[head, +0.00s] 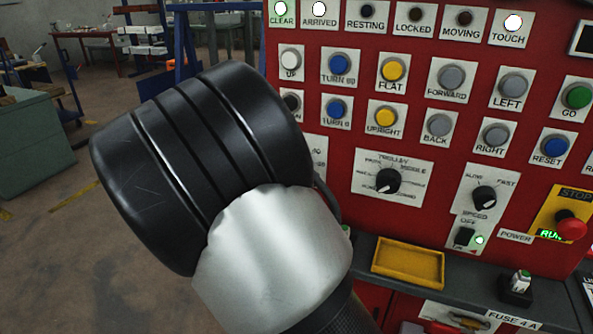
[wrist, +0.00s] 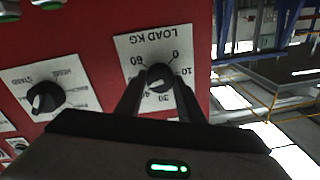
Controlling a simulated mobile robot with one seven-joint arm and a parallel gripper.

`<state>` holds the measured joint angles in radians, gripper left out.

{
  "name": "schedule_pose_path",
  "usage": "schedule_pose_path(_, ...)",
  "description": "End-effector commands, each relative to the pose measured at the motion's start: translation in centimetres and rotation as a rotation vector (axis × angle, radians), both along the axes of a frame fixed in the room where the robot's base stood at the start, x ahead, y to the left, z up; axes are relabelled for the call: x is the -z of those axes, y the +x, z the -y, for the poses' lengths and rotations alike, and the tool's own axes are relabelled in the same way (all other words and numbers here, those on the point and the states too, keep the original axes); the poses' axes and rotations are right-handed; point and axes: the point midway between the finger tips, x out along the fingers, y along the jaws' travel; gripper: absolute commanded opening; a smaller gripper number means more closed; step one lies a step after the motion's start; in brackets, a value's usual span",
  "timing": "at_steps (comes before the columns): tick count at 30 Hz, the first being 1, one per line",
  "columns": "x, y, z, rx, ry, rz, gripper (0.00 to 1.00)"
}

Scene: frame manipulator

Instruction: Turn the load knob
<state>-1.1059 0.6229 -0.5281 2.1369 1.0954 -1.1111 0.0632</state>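The load knob (wrist: 160,76) is a round black knob on a white plate marked LOAD KG (wrist: 150,50), upside down in the wrist view. My gripper (wrist: 158,86) points at the panel, with one dark finger on each side of the knob. The fingertips are close to the knob's sides, but I cannot tell whether they touch it. In the head view my black and silver arm hides the gripper and the knob; only the right edge of a white plate (head: 319,153) shows beside it.
The red panel carries a trolley-side knob (head: 388,181), a speed knob (head: 484,197), several buttons and a red stop button (head: 571,225). A yellow tray (head: 408,262) lies on the ledge below. The floor (head: 62,235) left of my arm is open.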

Motion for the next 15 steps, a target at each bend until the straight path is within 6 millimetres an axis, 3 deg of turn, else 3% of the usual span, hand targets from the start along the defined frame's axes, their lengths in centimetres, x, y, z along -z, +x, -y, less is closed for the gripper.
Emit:
schedule_pose_path(1, 0.02, -0.02, -0.06, -0.001, 0.0, -0.001, 0.41)
schedule_pose_path(3, 0.01, -0.02, -0.05, -0.001, 0.0, -0.001, 0.53)
schedule_pose_path(15, -0.01, -0.6, -0.28, -0.002, 0.0, -0.002, 0.53)
